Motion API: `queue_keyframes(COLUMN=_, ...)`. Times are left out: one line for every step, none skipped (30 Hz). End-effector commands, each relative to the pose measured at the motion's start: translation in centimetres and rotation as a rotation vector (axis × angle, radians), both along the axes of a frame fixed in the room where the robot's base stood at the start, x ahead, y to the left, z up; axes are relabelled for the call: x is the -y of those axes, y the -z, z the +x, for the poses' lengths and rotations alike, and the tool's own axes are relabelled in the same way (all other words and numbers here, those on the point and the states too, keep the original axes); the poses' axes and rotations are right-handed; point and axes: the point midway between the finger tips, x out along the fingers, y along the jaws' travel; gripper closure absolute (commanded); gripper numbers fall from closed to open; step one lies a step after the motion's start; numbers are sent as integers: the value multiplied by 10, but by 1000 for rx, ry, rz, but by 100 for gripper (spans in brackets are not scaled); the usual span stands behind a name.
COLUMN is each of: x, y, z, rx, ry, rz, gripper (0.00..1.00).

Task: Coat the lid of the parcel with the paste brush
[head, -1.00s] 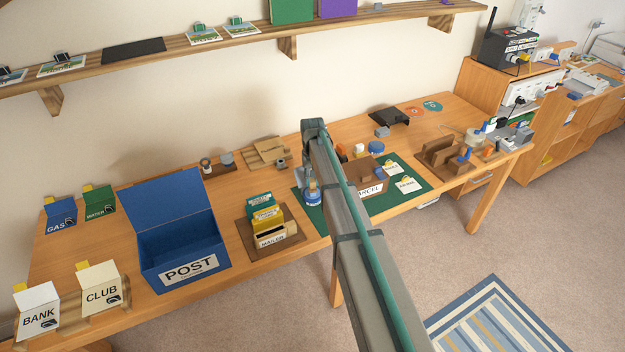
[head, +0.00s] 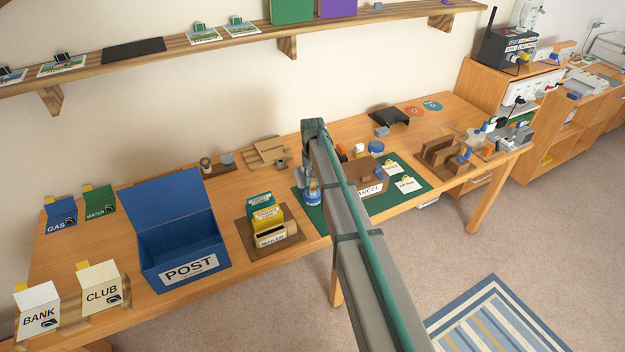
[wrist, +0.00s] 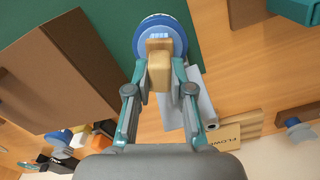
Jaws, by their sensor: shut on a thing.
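The brown parcel (head: 368,178) stands on the green mat (head: 414,176) with its labelled side to the front; its brown side also fills the left of the wrist view (wrist: 55,70). The paste pot (head: 312,192), blue with a pale label, stands on the mat's left part. In the wrist view its round blue rim (wrist: 178,43) is just past my fingertips. My gripper (wrist: 159,75) is shut on the tan handle of the paste brush (wrist: 159,66), right over the pot. The bristles are hidden, so I cannot tell how deep they sit.
Small bottles and a blue-lidded jar (head: 376,149) stand behind the parcel. A letter holder (head: 272,237) and the blue POST box (head: 180,245) are to the left. A brown rack (head: 447,158) is to the right. Two white cards (head: 406,184) lie on the mat's right part.

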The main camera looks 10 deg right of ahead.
Motion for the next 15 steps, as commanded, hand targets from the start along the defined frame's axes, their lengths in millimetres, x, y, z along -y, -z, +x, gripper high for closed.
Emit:
queue_keyframes(x=0, y=0, z=-1, rx=-2, ry=0, rz=0, gripper=100)
queue_keyframes(x=0, y=-1, z=-1, rx=-2, ry=0, rz=0, gripper=100)
queue_keyframes(x=0, y=-3, z=-1, rx=-2, ry=0, rz=0, gripper=100)
queue_keyframes(x=0, y=-5, z=-1, rx=-2, ry=0, rz=0, gripper=100)
queue_keyframes(x=0, y=-7, z=-1, rx=-2, ry=0, rz=0, gripper=100)
queue_keyframes(x=0, y=-10, z=0, rx=-2, ry=0, rz=0, gripper=100)
queue_keyframes(x=0, y=-12, z=0, rx=-1, ry=0, rz=0, gripper=100)
queue_keyframes(x=0, y=-15, z=0, rx=-1, ry=0, rz=0, gripper=100)
queue_keyframes(x=0, y=-18, z=0, rx=-1, ry=0, rz=0, gripper=100)
queue_keyframes(x=0, y=-20, z=0, rx=-1, ry=0, rz=0, gripper=100)
queue_keyframes(x=0, y=-22, z=0, rx=-1, ry=0, rz=0, gripper=100)
queue_keyframes(x=0, y=-25, z=0, rx=0, ry=0, rz=0, gripper=100)
queue_keyframes(x=0, y=-27, z=0, rx=0, ry=0, rz=0, gripper=100)
queue_keyframes(x=0, y=-30, z=0, rx=0, ry=0, rz=0, gripper=100)
queue_keyframes(x=0, y=-33, z=0, rx=0, ry=0, rz=0, gripper=100)
